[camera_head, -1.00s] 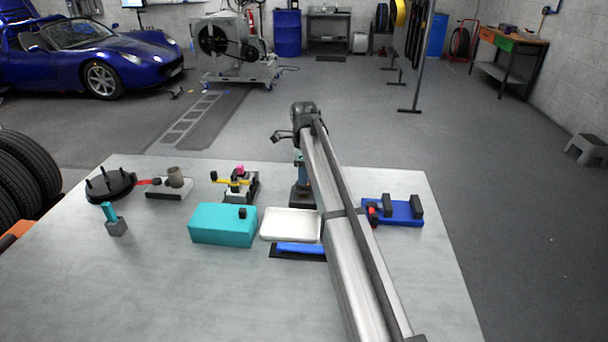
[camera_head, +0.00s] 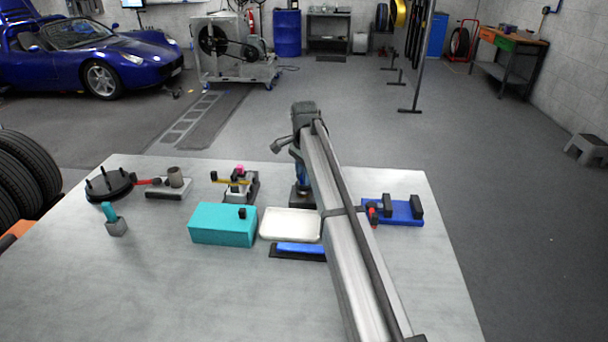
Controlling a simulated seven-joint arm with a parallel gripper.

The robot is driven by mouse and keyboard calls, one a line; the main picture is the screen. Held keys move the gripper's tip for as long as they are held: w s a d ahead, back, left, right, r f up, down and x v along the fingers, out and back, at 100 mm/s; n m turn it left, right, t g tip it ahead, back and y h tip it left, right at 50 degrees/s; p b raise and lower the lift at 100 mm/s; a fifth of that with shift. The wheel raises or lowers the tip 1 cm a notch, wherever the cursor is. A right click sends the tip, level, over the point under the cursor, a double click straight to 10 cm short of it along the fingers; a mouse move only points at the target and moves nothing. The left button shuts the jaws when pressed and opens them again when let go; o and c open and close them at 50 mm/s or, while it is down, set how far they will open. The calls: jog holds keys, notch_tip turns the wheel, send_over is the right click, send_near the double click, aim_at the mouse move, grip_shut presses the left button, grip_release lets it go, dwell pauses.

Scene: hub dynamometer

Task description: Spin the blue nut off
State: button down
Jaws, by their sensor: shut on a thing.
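My gripper (camera_head: 301,184) points down over a dark fixture (camera_head: 303,201) standing just behind the white tray. My arm hides the right side of the gripper and of the fixture. The jaws are shut on the blue nut at the top of the fixture. The nut is very small here and mostly covered by the jaws, so its thread cannot be made out.
The white tray (camera_head: 290,225) is empty, with a teal box (camera_head: 222,224) to its left and a blue-topped dark strip (camera_head: 298,249) in front. A blue stand (camera_head: 400,212) is at right. A small fixture (camera_head: 240,187) and a black round hub (camera_head: 109,184) are at left. The front left table is clear.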

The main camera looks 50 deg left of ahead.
jog(key=n, duration=0.7)
jog(key=shift+n, duration=0.4)
jog(key=n, duration=0.4)
jog(key=shift+r, duration=0.1)
jog(key=n, duration=0.4)
jog(key=c, duration=1)
grip_release()
